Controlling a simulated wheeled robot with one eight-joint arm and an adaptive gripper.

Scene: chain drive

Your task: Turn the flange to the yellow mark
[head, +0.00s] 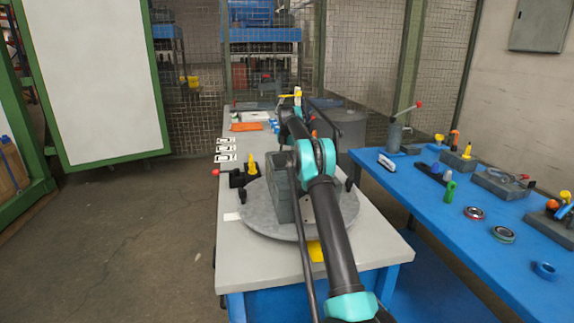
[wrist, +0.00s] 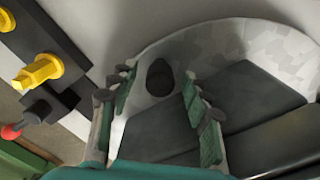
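The flange is a round grey disc (head: 262,223) lying flat on the grey table, partly hidden by my arm; its pale face also shows in the wrist view (wrist: 235,45). Dark grey blocks (head: 281,190) stand on it and show in the wrist view (wrist: 262,90). A yellow mark (head: 317,251) shows at the disc's near edge. In the wrist view my gripper (wrist: 158,76) is open, its green-padded fingers either side of a dark oval spot (wrist: 160,78) on the disc. I cannot tell if that is a peg or a hole, or if there is contact. The head view does not show the fingers clearly.
A black fixture (head: 238,179) with a yellow knob (head: 253,162) and red-ended lever stands left of the disc, also in the wrist view (wrist: 40,72). White-framed tags (head: 225,148) lie further back. A blue bench (head: 490,250) with loose parts stands right.

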